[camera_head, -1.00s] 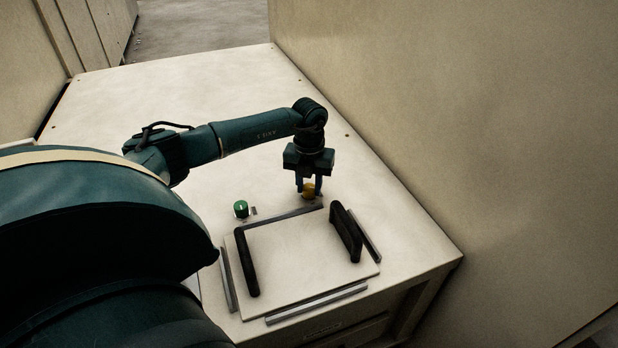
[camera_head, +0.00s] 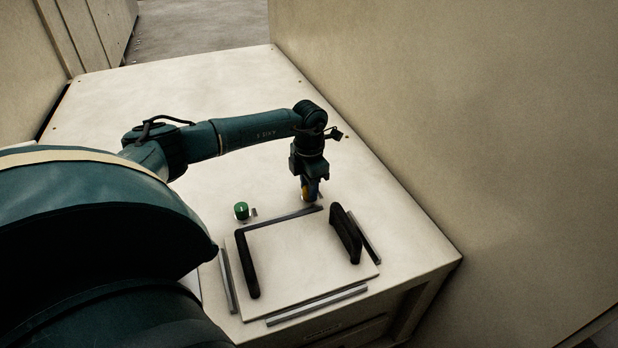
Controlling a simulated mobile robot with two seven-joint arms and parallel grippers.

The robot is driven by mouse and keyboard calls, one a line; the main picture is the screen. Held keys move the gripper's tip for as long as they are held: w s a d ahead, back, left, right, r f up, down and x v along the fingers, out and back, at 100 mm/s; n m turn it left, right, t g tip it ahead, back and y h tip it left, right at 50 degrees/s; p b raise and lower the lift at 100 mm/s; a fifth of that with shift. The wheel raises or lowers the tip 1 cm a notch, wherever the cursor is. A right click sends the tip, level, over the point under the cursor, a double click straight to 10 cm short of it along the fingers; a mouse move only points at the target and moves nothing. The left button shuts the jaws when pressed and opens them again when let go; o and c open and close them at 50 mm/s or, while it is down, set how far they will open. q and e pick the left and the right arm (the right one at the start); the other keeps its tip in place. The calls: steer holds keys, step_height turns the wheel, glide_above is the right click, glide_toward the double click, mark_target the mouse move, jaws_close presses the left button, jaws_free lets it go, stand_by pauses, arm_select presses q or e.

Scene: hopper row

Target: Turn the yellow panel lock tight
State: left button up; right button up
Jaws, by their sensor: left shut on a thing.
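The yellow panel lock (camera_head: 304,190) is a small knob at the back edge of a pale panel (camera_head: 300,265), near the panel's back right corner. My left gripper (camera_head: 309,194) points down from above and is shut on the yellow lock. Its fingers hide most of the lock, so only a sliver of yellow shows. A green lock (camera_head: 241,210) stands at the panel's back left corner, with a pale mark on its top. My right gripper is not in view.
The panel has two upright black handles, a left one (camera_head: 247,264) and a right one (camera_head: 346,233). Grey metal strips (camera_head: 317,305) border it. A tall beige wall (camera_head: 480,120) stands close on the right. The white top (camera_head: 190,85) behind my arm is clear.

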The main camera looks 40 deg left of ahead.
arm_select(q)
steer(key=shift+m, duration=0.5)
steer(key=o, duration=1)
steer(key=shift+r, duration=0.1)
step_height(320, 180, up, 13)
steer(key=shift+r+p, duration=0.1)
steer(key=shift+p, duration=0.7)
